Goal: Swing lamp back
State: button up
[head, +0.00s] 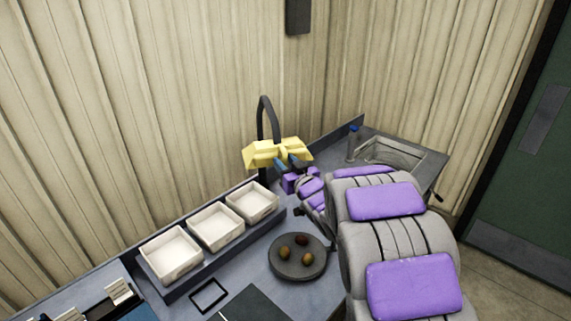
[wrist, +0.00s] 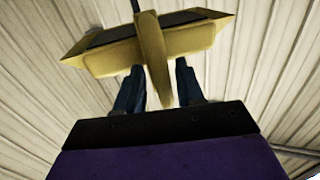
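The lamp has a yellow head (head: 262,153) on a dark curved neck (head: 265,105) that rises from the back of the bench by the wall. A yellow fin or handle (wrist: 153,62) hangs down from the lamp head (wrist: 198,37) in the wrist view. My gripper (wrist: 157,85) points up at it, with one dark blue finger on each side of the fin. A gap shows between each finger and the fin, so the fingers look open around it. In the head view my gripper (head: 287,163) is at the lamp head, partly hidden by it.
Several potatoes lie on a round dark plate (head: 277,270) below the lamp. Three white bins (head: 172,262) stand in a row along the wall. A sink (head: 400,152) with a blue-topped tap (head: 352,143) is at the back right. A small black frame (head: 209,296) lies on the bench.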

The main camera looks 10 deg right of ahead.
jog(key=shift+c, duration=1.4)
jog(key=shift+a, duration=0.15)
grip_shut()
